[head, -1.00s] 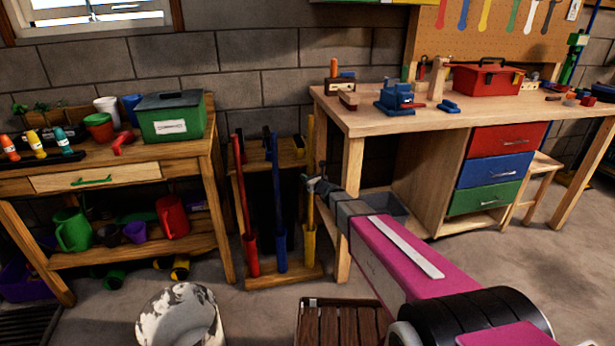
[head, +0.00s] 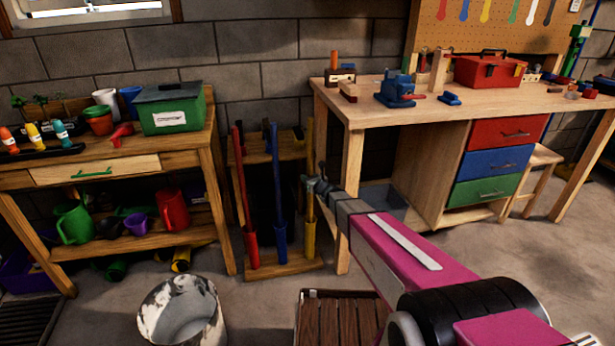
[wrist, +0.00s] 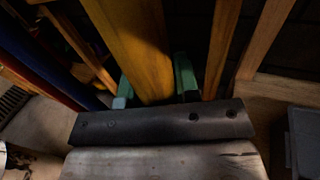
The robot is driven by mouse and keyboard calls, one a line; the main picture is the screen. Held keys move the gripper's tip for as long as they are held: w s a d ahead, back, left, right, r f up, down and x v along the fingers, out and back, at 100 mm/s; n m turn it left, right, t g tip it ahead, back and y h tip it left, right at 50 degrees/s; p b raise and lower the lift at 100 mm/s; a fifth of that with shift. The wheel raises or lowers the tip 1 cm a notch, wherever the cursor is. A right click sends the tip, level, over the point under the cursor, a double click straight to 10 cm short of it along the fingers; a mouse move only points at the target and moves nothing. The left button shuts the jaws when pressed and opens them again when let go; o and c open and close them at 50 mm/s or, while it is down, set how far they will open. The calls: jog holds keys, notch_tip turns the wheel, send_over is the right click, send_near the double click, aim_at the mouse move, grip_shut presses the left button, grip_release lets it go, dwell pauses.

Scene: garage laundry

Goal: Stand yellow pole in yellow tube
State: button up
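The yellow pole (head: 310,150) stands upright, in line above the yellow tube (head: 309,241) on the right side of a small wooden rack. My gripper (head: 313,184) is at the pole's middle in the head view and covers part of it. In the wrist view the pole (wrist: 137,45) runs between my gripper's green fingertips (wrist: 155,85), and the gripper looks shut on it. The pole's lower end is hidden there, and I cannot tell how deep it sits in the tube.
A red pole (head: 241,185) and a blue pole (head: 278,185) stand in matching tubes on the rack (head: 262,269), left of the yellow one. A workbench (head: 350,118) is close on the right. A paint-stained bucket (head: 180,312) and a slatted wooden crate (head: 342,320) stand in front.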

jog(key=o, duration=0.4)
jog(key=shift+s, duration=0.1)
jog(key=v, duration=1)
jog(key=shift+s+d, duration=0.2)
jog(key=shift+s, duration=0.05)
